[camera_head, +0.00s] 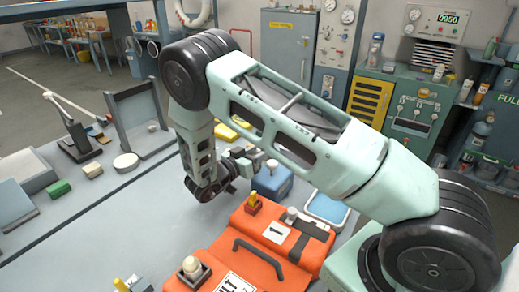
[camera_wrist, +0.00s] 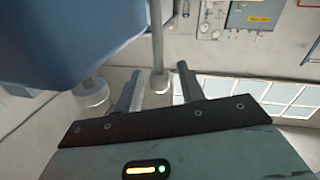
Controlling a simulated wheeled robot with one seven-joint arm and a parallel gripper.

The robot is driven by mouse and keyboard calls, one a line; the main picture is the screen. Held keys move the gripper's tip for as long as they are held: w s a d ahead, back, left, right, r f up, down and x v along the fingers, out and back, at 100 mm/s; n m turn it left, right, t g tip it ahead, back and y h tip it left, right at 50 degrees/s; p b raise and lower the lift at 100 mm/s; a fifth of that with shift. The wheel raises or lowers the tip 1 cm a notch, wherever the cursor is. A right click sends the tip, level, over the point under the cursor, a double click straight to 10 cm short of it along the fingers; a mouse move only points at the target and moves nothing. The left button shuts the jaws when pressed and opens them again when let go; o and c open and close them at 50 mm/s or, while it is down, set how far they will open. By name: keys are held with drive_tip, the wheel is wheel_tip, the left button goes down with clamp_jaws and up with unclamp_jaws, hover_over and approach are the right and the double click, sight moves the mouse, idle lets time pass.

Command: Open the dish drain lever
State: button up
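In the wrist view a blue body (camera_wrist: 70,40) fills the upper left. A thin grey rod (camera_wrist: 157,45) with a wider round end stands beside it; it may be the drain lever, but I cannot tell for sure. My gripper (camera_wrist: 158,82) is open, one finger on each side of the rod's end, with visible gaps in this view. A second round grey knob (camera_wrist: 91,93) shows under the blue body. In the head view my gripper (camera_head: 245,160) is small and partly hidden by my arm, close beside a blue box (camera_head: 272,184) with a grey knob on top.
A blue tray with a pale rim (camera_head: 326,209) lies right of the blue box. Orange cases (camera_head: 262,275) lie in front on the grey table. A grey stand (camera_head: 138,117) and small blocks are at the left. The table's left front has free room.

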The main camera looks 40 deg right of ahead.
drive_tip(key=shift+d, duration=0.2)
clamp_jaws()
